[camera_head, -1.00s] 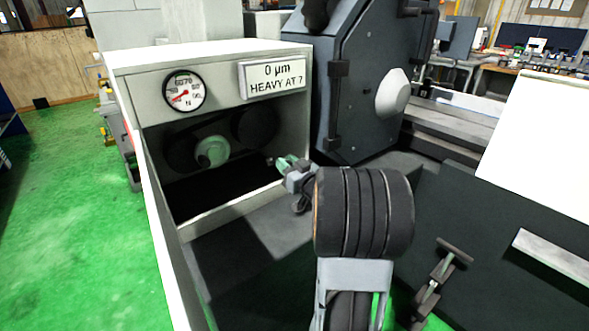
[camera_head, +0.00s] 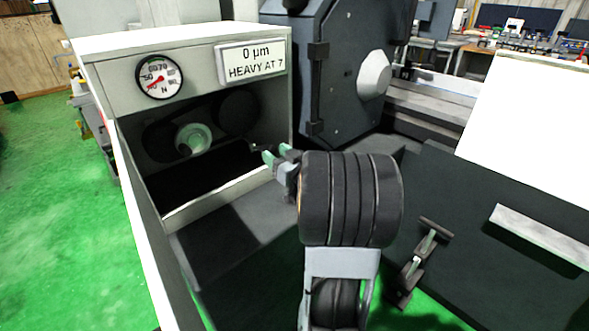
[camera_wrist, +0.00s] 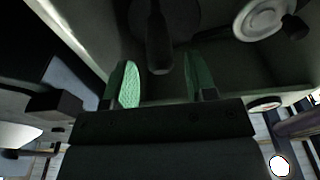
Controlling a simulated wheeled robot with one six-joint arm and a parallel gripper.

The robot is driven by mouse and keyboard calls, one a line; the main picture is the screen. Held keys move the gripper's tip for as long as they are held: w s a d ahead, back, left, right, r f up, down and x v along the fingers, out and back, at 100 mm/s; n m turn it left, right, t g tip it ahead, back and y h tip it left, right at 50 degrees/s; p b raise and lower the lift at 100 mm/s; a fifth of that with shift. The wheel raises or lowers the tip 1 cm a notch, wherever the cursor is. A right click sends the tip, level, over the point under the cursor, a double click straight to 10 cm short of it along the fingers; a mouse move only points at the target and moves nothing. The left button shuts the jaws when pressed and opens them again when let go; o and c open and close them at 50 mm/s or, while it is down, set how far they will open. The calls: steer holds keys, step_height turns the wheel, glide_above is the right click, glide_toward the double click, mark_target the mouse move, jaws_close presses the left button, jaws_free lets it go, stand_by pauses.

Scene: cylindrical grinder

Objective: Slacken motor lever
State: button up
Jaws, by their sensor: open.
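A dark lever-like rod (camera_wrist: 157,38) with a thick end shows in the wrist view, and I take it for the motor lever. Its thick end points toward the gap between my green fingertips; whether it is between them or beyond them I cannot tell. In the head view a small dark end (camera_head: 254,147), perhaps the same lever, shows just left of my fingertips. My gripper (camera_head: 275,155) is open at the right side of the cabinet opening. Its two fingers also show apart in the wrist view (camera_wrist: 162,80), with nothing clamped.
The open-fronted cabinet (camera_head: 103,75) carries a gauge (camera_head: 158,77) and a sign (camera_head: 251,62) reading "0 µm HEAVY AT 7". Inside are a pale green pulley (camera_head: 195,138) and dark round parts. A dark machine housing (camera_head: 345,75) stands close behind my gripper.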

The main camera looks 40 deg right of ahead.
steer(key=s+f, duration=0.1)
steer(key=s, duration=0.9)
steer(key=shift+s+f, duration=0.2)
steer(key=shift+s, duration=0.1)
steer(key=shift+d, duration=0.1)
